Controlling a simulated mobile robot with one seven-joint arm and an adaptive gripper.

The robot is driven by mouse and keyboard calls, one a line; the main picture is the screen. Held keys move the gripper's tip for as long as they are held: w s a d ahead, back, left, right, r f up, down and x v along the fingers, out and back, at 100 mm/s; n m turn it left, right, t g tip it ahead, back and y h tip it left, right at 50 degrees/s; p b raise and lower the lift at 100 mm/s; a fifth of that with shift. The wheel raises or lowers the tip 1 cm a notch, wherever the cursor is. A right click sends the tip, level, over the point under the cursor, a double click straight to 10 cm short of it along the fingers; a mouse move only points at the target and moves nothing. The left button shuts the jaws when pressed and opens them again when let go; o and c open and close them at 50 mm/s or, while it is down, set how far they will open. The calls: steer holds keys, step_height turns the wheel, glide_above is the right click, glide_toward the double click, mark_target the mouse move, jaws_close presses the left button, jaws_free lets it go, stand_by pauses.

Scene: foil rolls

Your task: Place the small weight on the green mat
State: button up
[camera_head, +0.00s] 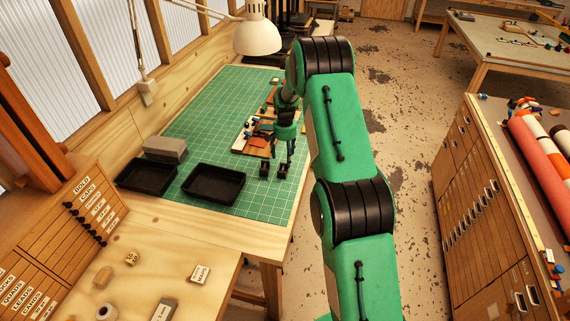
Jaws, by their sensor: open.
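The green mat (212,129) is a large gridded sheet covering most of the far workbench. My gripper (282,158) is over the mat's right part, pointing down, with its fingers apart and nothing visible between them. Two small dark pieces, one on the left (264,169) and one on the right (282,171), show just below the fingers near the mat's right edge. They are too small to tell whether either is the small weight, or whether they touch the fingers. My arm hides part of the mat's far right side.
Two black trays, one at the mat's front left (148,177) and one beside it (214,184), stand near a grey block (166,149). A wooden board with small parts (252,146) lies behind my gripper. A white lamp (257,37) hangs above. The mat's left middle is clear.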

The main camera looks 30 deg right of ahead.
steer(key=shift+r, duration=1.55)
steer(key=s+a+r+n+t, duration=0.1)
steer(key=s+a+r, duration=0.4)
steer(key=r, duration=0.5)
steer(key=s+a+r+n+t, duration=0.1)
steer(key=s+a+r, duration=0.45)
steer(key=r, duration=0.45)
steer(key=s+a+r+n, duration=0.2)
steer(key=s+a+r, duration=0.35)
steer(key=r, duration=0.45)
steer(key=s+a+r+n+t, duration=0.1)
steer(key=s+a+r, duration=0.3)
steer(key=s, duration=0.3)
steer(key=s+a+r+n+t, duration=0.1)
steer(key=s+a+r, duration=0.3)
steer(key=s, duration=0.4)
steer(key=s+a+n, duration=0.1)
steer(key=s+a, duration=0.1)
steer(key=s, duration=0.7)
steer(key=s+a+n+t, duration=0.1)
steer(key=s+a, duration=0.2)
steer(key=s, duration=0.6)
steer(key=shift+a+f+n+t, duration=0.2)
steer(key=shift+f+n+t, duration=0.1)
